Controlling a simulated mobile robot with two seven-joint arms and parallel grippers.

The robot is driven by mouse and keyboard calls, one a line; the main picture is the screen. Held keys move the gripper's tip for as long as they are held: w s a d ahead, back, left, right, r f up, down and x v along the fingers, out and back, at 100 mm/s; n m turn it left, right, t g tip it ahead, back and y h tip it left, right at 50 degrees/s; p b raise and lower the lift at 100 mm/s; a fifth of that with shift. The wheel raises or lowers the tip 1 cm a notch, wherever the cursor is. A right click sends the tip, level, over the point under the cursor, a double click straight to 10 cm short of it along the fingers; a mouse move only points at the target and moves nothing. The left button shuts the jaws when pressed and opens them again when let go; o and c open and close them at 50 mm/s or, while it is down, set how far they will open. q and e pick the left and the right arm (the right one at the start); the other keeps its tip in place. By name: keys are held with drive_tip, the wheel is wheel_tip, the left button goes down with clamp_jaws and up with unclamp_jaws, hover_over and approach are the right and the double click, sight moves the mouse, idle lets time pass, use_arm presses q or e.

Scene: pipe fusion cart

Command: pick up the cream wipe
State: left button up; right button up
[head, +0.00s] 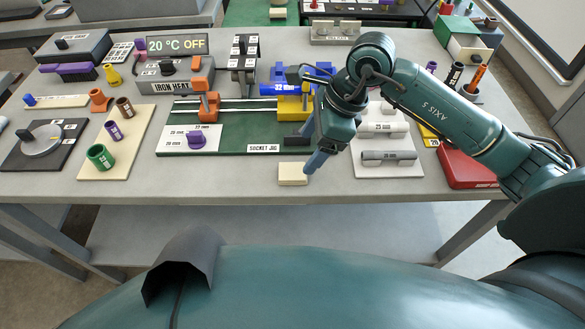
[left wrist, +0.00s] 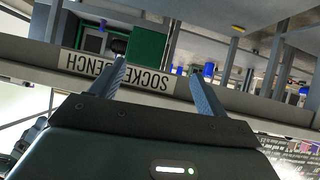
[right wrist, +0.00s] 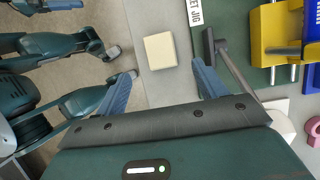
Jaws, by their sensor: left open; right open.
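The cream wipe (head: 292,173) is a small pale block lying flat on the grey bench top near its front edge, just in front of the green socket jig board. In the right wrist view the wipe (right wrist: 160,50) lies ahead of the fingers, between their lines and apart from both. My right gripper (head: 314,160) is open and empty, beside the wipe on its right in the head view; its fingers (right wrist: 164,85) are spread wide. My left gripper (left wrist: 155,78) is open and empty, facing a bench edge with a label; it does not show in the head view.
The green jig board (head: 240,145) with a yellow clamp (head: 292,108) stands behind the wipe. A grey tray with grey pipes (head: 388,156) and a red box (head: 462,168) are to the right. A cream board (head: 110,160) with coloured sockets is at left. Bench around the wipe's left is clear.

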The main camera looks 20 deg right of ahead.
sight(291, 170)
drive_tip(key=p+x, duration=0.1)
drive_tip(key=x, duration=0.6)
drive_tip(key=shift+w+a+f, duration=0.15)
drive_tip(key=shift+a+f, duration=0.1)
drive_tip(key=shift+a, duration=0.05)
drive_tip(key=c, duration=1.1)
drive_tip(key=shift+o, duration=0.2)
wheel_tip(291, 170, up, 10)
drive_tip(key=shift+b, duration=0.4)
drive_tip(key=shift+r, duration=0.1)
drive_tip(key=o, duration=0.3)
drive_tip(key=shift+c, duration=1.1)
